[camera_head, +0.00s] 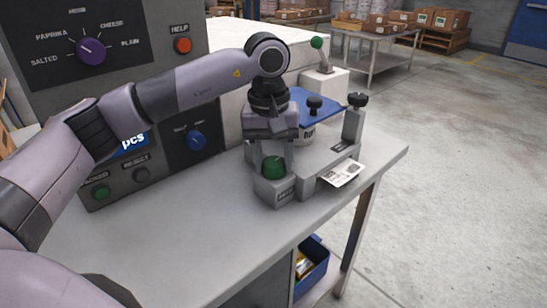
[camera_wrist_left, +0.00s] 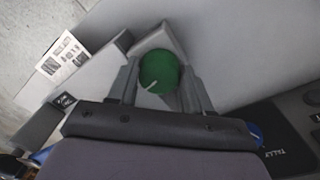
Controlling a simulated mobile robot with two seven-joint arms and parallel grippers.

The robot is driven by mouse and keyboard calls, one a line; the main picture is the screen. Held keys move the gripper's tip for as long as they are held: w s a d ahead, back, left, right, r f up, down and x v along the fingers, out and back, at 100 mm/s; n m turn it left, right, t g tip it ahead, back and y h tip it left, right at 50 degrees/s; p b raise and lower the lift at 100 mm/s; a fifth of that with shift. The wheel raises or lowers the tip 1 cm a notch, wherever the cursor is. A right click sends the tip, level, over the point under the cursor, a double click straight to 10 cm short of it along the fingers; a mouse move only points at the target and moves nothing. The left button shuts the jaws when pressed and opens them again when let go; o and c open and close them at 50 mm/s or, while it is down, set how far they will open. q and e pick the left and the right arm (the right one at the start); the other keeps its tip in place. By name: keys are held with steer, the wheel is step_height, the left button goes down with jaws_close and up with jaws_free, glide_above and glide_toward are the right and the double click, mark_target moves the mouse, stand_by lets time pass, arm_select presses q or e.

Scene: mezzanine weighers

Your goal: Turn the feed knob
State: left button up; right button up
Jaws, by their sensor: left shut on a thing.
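A round green knob (camera_head: 274,167) sits on top of a small grey block at the front of a grey device on the bench; a label on the block's front is too small to read surely. My left gripper (camera_head: 271,156) reaches down over the knob and is shut on it. In the left wrist view the green knob (camera_wrist_left: 158,72) lies between the two fingers (camera_wrist_left: 160,88), one on each side, and a white pointer line on it points to the lower left. My right gripper is not in view.
A grey control panel (camera_head: 50,75) with a purple flavour knob (camera_head: 91,51), red HELP button (camera_head: 183,45) and blue knob (camera_head: 196,140) stands behind my arm. A printed label (camera_head: 342,174) sticks out beside the device. The bench (camera_head: 200,225) is clear in front.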

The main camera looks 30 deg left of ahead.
mark_target(271, 162)
arm_select(q)
steer(key=shift+r+m, duration=0.15)
steer(key=shift+m, duration=0.15)
steer(key=o, duration=1)
steer(key=shift+o, duration=0.2)
steer(key=shift+s+a+r, duration=0.1)
steer(key=shift+r, duration=1.65)
steer(key=shift+a+r, duration=0.1)
steer(key=shift+r, duration=1.65)
